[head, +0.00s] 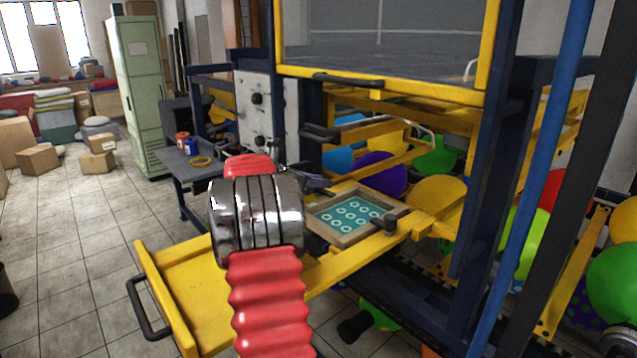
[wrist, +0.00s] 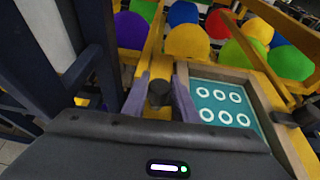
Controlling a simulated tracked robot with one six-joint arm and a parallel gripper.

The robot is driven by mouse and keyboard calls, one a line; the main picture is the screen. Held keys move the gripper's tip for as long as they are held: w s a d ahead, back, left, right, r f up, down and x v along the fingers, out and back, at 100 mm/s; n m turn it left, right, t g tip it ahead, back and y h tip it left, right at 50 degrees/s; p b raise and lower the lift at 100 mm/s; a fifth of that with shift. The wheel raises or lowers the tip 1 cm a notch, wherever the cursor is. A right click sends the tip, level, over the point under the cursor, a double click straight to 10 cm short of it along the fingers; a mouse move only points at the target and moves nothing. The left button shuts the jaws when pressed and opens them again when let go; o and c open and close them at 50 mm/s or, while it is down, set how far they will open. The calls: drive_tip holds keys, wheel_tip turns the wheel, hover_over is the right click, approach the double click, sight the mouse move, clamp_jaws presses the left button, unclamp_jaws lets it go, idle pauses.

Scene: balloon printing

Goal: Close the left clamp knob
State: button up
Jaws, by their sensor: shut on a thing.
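My gripper (head: 318,182) is at the left edge of the wood-framed screen in the head view, at the end of my red and chrome arm. In the wrist view, my gripper's two grey-purple fingers (wrist: 161,95) stand on either side of the dark left clamp knob (wrist: 158,93) and are shut on it. The knob sits on a yellow bar. In the head view the left knob is hidden by my gripper and arm. The teal screen (head: 352,214) with white rings lies beside it, also in the wrist view (wrist: 222,104). The dark right clamp knob (head: 391,217) is at the screen's right side.
A yellow tray (head: 190,285) with a black handle juts out at front left. Dark blue posts (head: 487,150) and yellow rails surround the work area. Balloons (head: 380,172) lie behind the screen. A side table (head: 195,165) holds small cans. Open floor lies left.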

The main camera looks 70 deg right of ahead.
drive_tip(key=shift+w+m+g+y, duration=0.1)
drive_tip(key=shift+m+g+y, duration=0.6)
drive_tip(key=shift+m+g, duration=0.7)
drive_tip(key=o, duration=1.1)
drive_tip(key=shift+c, duration=0.2)
drive_tip(key=v, duration=1.3)
drive_tip(key=shift+w+r+y, duration=0.25)
drive_tip(key=shift+r+y, duration=0.05)
drive_tip(key=shift+r, duration=0.05)
drive_tip(key=shift+s+a, duration=0.15)
drive_tip(key=shift+a, duration=0.05)
